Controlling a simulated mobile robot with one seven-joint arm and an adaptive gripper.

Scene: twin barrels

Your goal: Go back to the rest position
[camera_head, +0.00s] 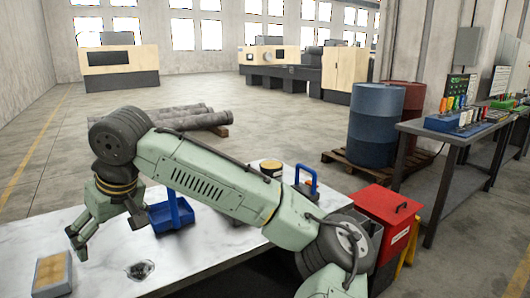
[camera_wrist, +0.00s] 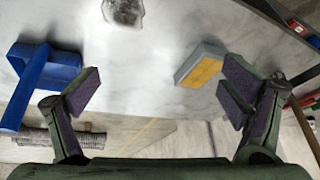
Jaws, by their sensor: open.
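My gripper (camera_head: 106,237) is open and empty above the white marbled table (camera_head: 205,245), near its left part. A blue tray with an upright handle (camera_head: 172,214) stands behind my gripper, partly hidden by the arm.
A dark scribbled patch or crumpled thing (camera_head: 140,270) is on the table. A round tin (camera_head: 271,168) and a blue-handled object (camera_head: 306,182) stand behind my arm. A red box (camera_head: 388,215), a blue barrel (camera_head: 375,125) and a red barrel (camera_head: 412,105) are at the right. Open floor lies beyond.

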